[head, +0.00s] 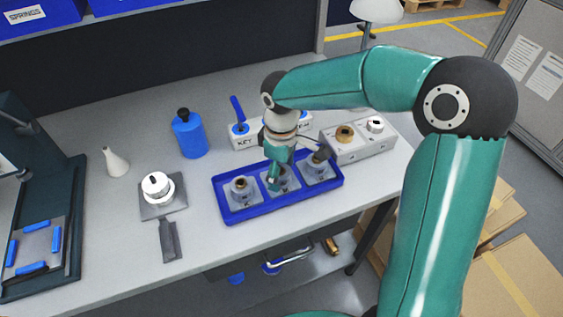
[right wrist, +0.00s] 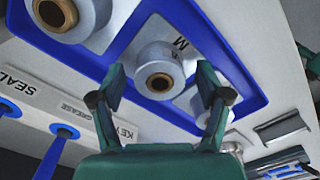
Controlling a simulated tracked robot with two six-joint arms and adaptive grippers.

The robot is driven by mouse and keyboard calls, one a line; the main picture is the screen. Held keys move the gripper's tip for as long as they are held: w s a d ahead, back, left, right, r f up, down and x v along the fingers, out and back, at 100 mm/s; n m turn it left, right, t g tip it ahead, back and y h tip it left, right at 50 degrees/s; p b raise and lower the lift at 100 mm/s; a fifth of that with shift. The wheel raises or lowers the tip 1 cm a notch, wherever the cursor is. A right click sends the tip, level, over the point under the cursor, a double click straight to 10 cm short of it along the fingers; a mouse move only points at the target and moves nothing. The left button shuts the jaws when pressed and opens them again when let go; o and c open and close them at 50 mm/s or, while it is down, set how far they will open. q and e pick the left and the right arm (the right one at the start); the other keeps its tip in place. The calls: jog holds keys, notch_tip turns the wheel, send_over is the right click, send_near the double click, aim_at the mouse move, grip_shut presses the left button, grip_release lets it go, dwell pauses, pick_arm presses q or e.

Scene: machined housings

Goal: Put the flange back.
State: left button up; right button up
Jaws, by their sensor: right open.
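My right gripper (head: 277,176) is over the middle of the blue tray (head: 236,217). In the right wrist view the gripper (right wrist: 161,92) is open, its fingers on either side of a round grey housing (right wrist: 150,58) with a brass-lined bore and a letter M beside it. Nothing shows clamped between the fingers. In the head view a left housing (head: 243,190) and a right housing (head: 318,166) also sit in the tray; the middle one is partly hidden by the gripper. I cannot tell which part is the flange.
A grey block (head: 359,148) right of the tray holds a brass part and a silver part. A labelled white block (head: 243,143) with a blue-handled tool stands behind.

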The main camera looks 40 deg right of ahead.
notch_tip(320, 180, up, 12)
jog(key=shift+p, duration=0.35)
dwell(0.5)
